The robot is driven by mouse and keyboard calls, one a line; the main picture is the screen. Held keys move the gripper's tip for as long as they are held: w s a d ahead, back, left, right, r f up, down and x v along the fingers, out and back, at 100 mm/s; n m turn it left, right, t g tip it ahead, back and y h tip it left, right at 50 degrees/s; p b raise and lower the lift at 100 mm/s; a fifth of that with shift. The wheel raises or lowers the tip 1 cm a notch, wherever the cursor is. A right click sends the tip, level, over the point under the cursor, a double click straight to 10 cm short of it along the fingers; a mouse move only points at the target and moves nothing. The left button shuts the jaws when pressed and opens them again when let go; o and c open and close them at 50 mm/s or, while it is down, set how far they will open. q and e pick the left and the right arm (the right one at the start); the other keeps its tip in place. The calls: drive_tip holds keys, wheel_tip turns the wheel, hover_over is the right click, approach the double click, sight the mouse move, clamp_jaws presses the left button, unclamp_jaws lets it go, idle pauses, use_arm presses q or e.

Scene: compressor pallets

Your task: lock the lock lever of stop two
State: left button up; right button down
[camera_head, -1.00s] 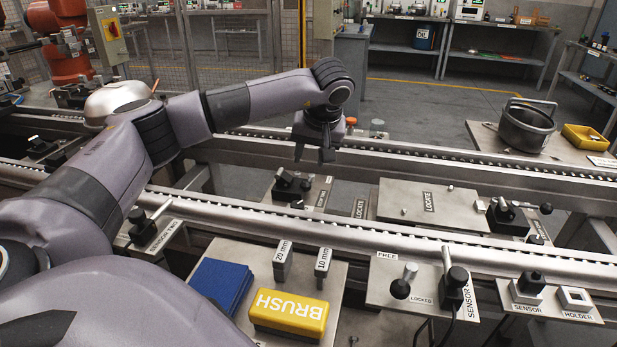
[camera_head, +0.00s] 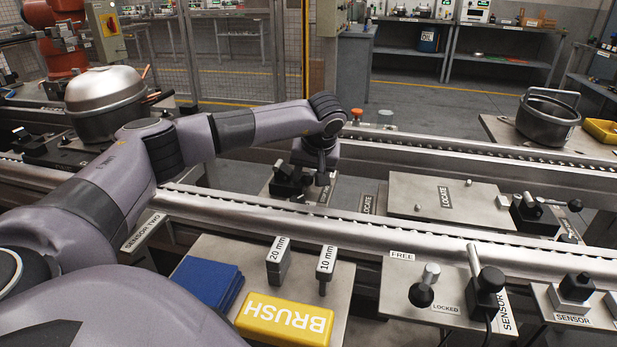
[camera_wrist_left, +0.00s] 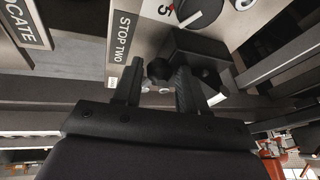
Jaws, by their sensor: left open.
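In the head view my left gripper (camera_head: 322,176) points down at stop two, a black block (camera_head: 287,180) on a grey plate beyond the near rail. In the left wrist view the fingers (camera_wrist_left: 159,82) are open, one on each side of a round black knob (camera_wrist_left: 157,70), which appears to be the end of the lock lever. I cannot tell whether they touch it. The black block (camera_wrist_left: 202,55) and the STOP TWO label (camera_wrist_left: 122,36) show beside it. The gripper partly hides the lever in the head view, and its lock position is unclear. My right gripper is out of view.
A dial with a red mark (camera_wrist_left: 190,8) sits close to the block. The LOCATE plate (camera_head: 418,200) lies to the right. The near rail (camera_head: 370,240) runs in front. A yellow brush block (camera_head: 285,319) and a FREE/LOCKED sensor lever (camera_head: 474,262) stand nearer.

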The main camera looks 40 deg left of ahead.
use_arm(q)
drive_tip(key=shift+f, duration=0.1)
clamp_jaws()
